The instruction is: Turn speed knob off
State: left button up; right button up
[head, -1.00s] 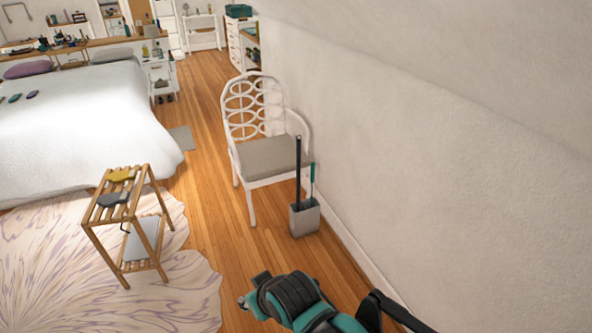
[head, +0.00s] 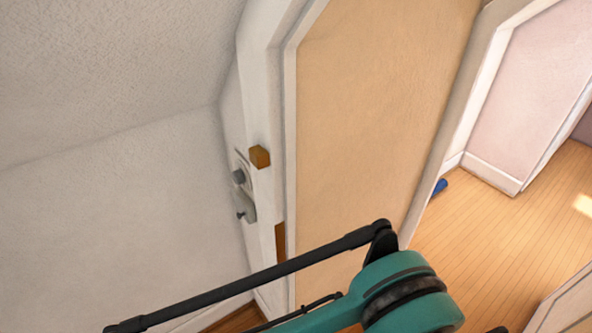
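A small grey round knob (head: 238,177) sits on a pale plate on the narrow wall beside the white door frame, left of centre in the head view. It is seen from the side and is small, so its setting cannot be read. Just below it is a grey switch box (head: 245,205) with a small dark stub. One of my teal and black arms crosses the bottom of the view, below and to the right of the knob and apart from it. Neither gripper shows in the head view.
A brown block (head: 260,157) sticks out on the door frame beside the knob. A tan panel (head: 375,110) fills the middle. A textured white wall (head: 120,215) is at left. Open wooden floor (head: 490,230) lies at right, with a small blue object (head: 440,186) by the opening.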

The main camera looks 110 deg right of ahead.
aim_at(238, 176)
jog(key=j+z, duration=0.1)
jog(key=z, duration=0.35)
jog(key=j+z, duration=0.1)
jog(key=z, duration=0.35)
jog(key=j+z, duration=0.1)
jog(key=z, duration=0.3)
jog(key=j+z, duration=0.1)
jog(key=z, duration=0.35)
jog(key=l+z, duration=0.2)
jog(key=z, duration=0.25)
jog(key=l+z, duration=0.15)
jog(key=z, duration=0.25)
jog(key=i+l+z, duration=0.1)
jog(key=z, duration=0.35)
